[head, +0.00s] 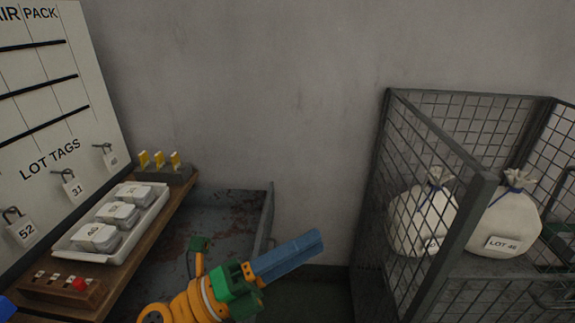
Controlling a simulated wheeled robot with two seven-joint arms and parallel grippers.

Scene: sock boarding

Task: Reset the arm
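My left arm comes up from the bottom edge in orange and green. Its gripper (312,241) has blue fingers that point up and to the right, in front of the bare wall and floor. The fingers show as one blue bar from the side, so I cannot tell whether they are open or shut. I see no object at their tips.
A wire cage (482,215) at right holds tied white sacks (508,226). At left, a wooden shelf (178,208) carries a white tray (148,226) of tins, yellow clips (159,160) and a red-button box (50,288). A tag board (45,100) stands behind. A grey bin (225,205) is beside it.

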